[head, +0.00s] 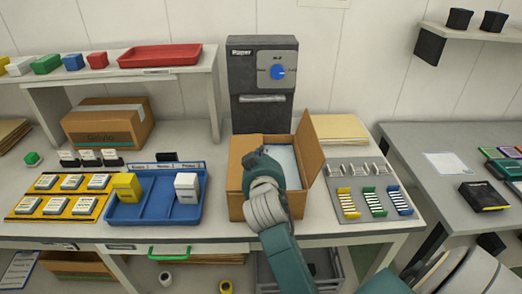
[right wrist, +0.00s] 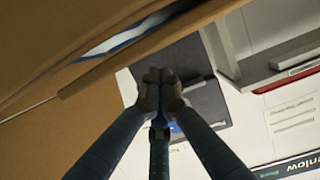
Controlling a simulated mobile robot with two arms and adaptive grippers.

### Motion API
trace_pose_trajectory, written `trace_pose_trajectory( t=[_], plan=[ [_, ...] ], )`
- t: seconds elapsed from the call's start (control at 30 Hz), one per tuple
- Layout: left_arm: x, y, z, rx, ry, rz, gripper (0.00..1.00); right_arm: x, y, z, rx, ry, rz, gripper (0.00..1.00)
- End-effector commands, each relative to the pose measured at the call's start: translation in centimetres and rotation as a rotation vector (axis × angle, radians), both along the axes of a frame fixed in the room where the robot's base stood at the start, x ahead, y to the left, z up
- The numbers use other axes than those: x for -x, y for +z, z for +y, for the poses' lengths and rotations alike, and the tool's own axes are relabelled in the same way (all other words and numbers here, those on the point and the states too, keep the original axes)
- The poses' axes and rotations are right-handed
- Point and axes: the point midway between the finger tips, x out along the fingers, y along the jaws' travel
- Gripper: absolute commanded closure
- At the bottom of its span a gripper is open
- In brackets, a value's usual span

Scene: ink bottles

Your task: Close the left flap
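An open cardboard box (head: 238,209) stands on the table, with a pale item (head: 284,160) inside. Its right flap (head: 311,149) stands up, leaning outward. A brown panel at the box's upper left (head: 241,149) appears to be the left flap; how far it is folded is unclear. My right gripper (head: 259,158) is over the box's left part, its fingers mostly hidden in the head view. In the right wrist view its fingers (right wrist: 160,76) are together and empty, with brown cardboard (right wrist: 50,125) close by on the left. My left gripper is not in view.
A dark paper dispenser (head: 262,70) stands behind the box. A grey board (head: 343,174) with coloured strips is close on the right. A raised shelf (head: 120,72) stands at the back left.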

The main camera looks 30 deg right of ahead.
Motion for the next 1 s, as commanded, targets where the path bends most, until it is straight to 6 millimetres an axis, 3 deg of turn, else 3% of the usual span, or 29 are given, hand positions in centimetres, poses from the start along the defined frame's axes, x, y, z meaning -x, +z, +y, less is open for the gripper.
trace_pose_trajectory(
  t=[0.2,0.47,0.63,1.0],
  plan=[
    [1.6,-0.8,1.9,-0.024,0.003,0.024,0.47,0.3,-0.6,0.1,0.0,-0.002,0.0,1.0],
    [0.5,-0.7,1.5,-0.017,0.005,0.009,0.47,0.3,-0.6,0.1,-0.001,-0.001,-0.001,1.0],
    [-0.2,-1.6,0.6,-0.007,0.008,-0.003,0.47,0.4,-2.3,0.0,-0.056,-0.004,-0.031,1.0],
    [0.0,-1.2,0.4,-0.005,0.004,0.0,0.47,0.3,-2.1,-0.1,-0.063,-0.002,-0.031,1.0]
  ],
)
